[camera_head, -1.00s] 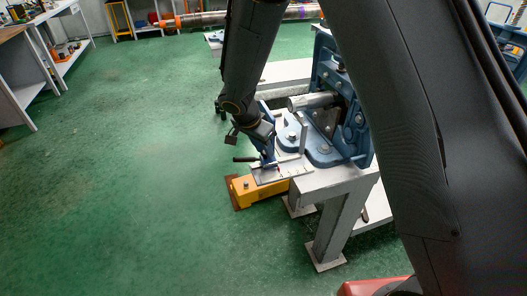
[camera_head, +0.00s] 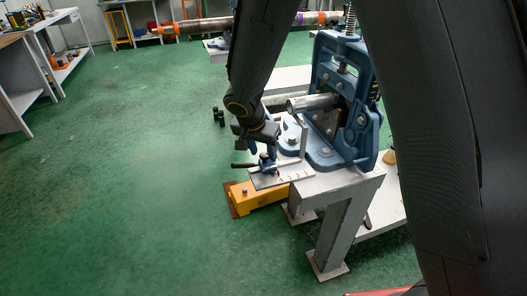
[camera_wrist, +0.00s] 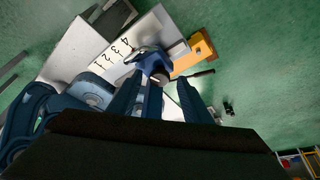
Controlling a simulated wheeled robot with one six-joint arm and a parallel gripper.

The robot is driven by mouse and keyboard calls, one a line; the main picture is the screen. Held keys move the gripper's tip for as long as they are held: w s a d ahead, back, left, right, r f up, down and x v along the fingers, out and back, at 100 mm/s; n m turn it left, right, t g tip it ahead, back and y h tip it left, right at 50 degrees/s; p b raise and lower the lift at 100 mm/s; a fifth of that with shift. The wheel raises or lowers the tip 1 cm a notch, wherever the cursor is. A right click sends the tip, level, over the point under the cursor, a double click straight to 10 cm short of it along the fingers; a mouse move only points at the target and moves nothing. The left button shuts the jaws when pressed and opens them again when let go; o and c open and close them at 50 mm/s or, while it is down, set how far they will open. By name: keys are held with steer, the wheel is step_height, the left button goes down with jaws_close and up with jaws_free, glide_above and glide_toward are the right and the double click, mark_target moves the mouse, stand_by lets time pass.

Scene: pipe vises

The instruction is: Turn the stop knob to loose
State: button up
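The blue stop (camera_head: 269,161) stands on a white scale plate (camera_head: 284,178) at the front of the vise bench. It also shows in the wrist view (camera_wrist: 150,61), with a round grey end facing the camera that may be the stop knob (camera_wrist: 160,77). A black handle (camera_head: 244,165) sticks out to the left of the stop, and in the wrist view to its right (camera_wrist: 197,75). My gripper (camera_wrist: 158,84) has two dark blue fingers spread apart, with the stop beyond and between their tips. Contact cannot be told. In the head view my wrist hides part of the stop.
The blue pipe vise (camera_head: 352,125) holds a grey pipe (camera_head: 313,102) just right of my gripper. A yellow block (camera_head: 262,196) sits below the scale plate. The bench leg (camera_head: 335,235) stands at front right.

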steer(key=v, duration=0.7)
steer(key=shift+r+b, duration=0.35)
steer(key=shift+b, duration=0.05)
steer(key=shift+s, duration=0.1)
